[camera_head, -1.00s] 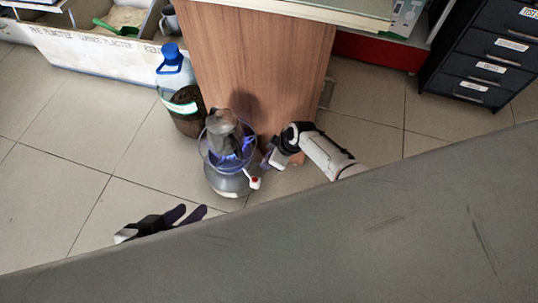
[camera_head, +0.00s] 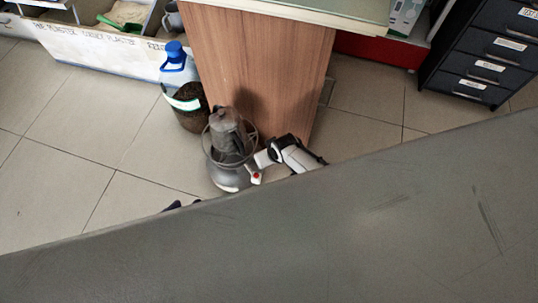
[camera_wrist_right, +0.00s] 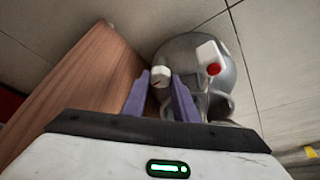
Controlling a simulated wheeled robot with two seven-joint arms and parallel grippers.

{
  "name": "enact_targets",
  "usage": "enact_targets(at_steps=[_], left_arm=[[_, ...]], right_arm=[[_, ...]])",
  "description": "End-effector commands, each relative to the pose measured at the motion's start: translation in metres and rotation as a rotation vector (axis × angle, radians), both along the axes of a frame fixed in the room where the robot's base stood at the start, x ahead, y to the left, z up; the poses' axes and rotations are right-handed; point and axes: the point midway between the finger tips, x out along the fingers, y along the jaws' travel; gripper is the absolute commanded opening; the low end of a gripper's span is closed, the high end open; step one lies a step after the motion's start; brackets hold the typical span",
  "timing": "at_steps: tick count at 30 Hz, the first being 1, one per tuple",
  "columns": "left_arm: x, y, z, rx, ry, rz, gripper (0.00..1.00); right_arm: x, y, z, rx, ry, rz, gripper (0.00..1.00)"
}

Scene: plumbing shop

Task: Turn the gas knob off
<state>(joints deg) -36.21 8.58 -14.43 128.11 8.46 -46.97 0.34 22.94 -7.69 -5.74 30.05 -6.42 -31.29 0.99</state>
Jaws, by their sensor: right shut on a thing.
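The gas burner (camera_head: 228,178) is a round grey metal canister with a ring guard, standing on the floor. A dark metal pot (camera_head: 228,135) sits on top, and no flame shows. The small white gas knob (camera_wrist_right: 160,71) is between the purple fingers of my right gripper (camera_wrist_right: 159,83), which is shut on it. In the head view the right gripper (camera_head: 262,160) is at the burner's right side. My left gripper (camera_head: 182,204) shows only as dark fingertips behind the grey edge, apart from the burner; its opening is unclear.
A white part with a red button (camera_wrist_right: 212,65) juts from the burner beside the knob. A wooden counter (camera_head: 260,70) stands close behind. A blue-capped bottle (camera_head: 181,65) is at back left. A grey surface (camera_head: 300,240) fills the foreground. Tiled floor at left is clear.

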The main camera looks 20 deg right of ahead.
Motion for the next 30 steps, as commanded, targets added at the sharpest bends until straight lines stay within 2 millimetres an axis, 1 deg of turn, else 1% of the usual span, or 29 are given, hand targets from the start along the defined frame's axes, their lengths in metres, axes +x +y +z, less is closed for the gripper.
enact_targets(at_steps=[14, 15, 18, 26, 30], left_arm=[[0.0000, 0.0006, -0.0002, 0.000, -0.002, 0.002, 0.31], [0.0000, 0.0006, -0.0002, 0.000, -0.002, 0.002, 0.31], [-0.0001, 0.0006, -0.0002, 0.000, -0.002, 0.002, 0.31], [-0.0001, 0.0005, 0.0001, 0.000, -0.002, 0.002, 0.31], [0.0013, 0.0014, 0.0084, -0.002, -0.017, 0.010, 0.31]], right_arm=[[-0.0017, -0.0002, -0.0013, 0.000, 0.005, -0.019, 0.04], [-0.0018, -0.0003, -0.0013, 0.000, 0.005, -0.019, 0.28], [-0.0016, -0.0002, -0.0012, 0.000, 0.004, -0.018, 0.44], [-0.0008, -0.0002, -0.0003, 0.000, 0.002, -0.017, 0.44], [-0.0021, -0.0004, 0.0060, 0.000, 0.002, -0.016, 0.44]])
